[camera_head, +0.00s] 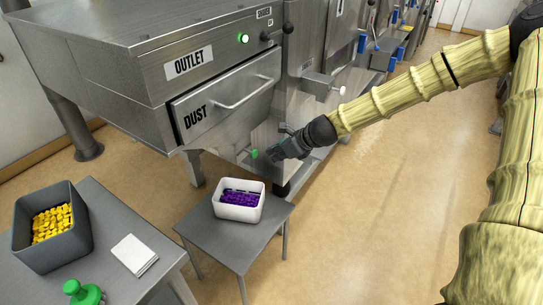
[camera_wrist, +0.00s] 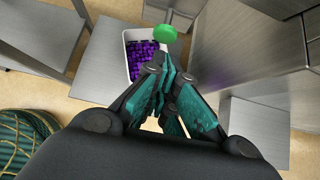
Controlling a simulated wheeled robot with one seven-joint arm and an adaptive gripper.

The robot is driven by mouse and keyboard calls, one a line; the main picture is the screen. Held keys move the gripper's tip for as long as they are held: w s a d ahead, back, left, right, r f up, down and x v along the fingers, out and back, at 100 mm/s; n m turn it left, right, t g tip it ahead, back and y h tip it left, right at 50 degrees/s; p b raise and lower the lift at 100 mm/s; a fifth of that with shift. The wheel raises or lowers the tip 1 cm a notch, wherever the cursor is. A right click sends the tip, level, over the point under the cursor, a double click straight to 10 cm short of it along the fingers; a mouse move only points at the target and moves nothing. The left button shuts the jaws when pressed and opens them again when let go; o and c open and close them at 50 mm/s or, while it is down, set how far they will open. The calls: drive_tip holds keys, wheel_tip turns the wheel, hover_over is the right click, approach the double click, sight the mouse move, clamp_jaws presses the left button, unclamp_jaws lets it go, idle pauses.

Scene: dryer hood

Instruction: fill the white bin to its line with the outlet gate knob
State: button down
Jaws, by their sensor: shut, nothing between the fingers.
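The white bin (camera_head: 240,207) stands on a small grey table below the machine's outlet side and holds purple pieces (camera_head: 239,198). It also shows in the wrist view (camera_wrist: 129,38), where purple pieces fill much of its inside; I cannot make out a fill line. A small green knob (camera_head: 254,154) sits by the lower machine front, and a green round knob (camera_wrist: 165,33) shows in the wrist view just beyond my fingertips. My gripper (camera_head: 275,157) is shut and empty, close to the right of the green knob in the head view; I cannot tell whether it touches.
A dark grey bin (camera_head: 50,256) of yellow pieces, white cards (camera_head: 134,254) and a green-topped object (camera_head: 84,292) are on the left table. The dust drawer (camera_head: 226,100) with its bar handle is above. A lit green lamp (camera_head: 243,39) is near OUTLET. Floor at right is clear.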

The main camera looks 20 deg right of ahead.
drive_tip(key=shift+v, duration=2.5)
drive_tip(key=shift+s+d+f+b, duration=0.1)
drive_tip(key=shift+f+b, duration=0.05)
drive_tip(key=shift+b, duration=0.15)
drive_tip(key=s+d+b, duration=0.1)
drive_tip(key=b, duration=0.1)
drive_tip(key=s+b, duration=0.1)
drive_tip(key=b, duration=0.1)
drive_tip(key=shift+s+d, duration=0.35)
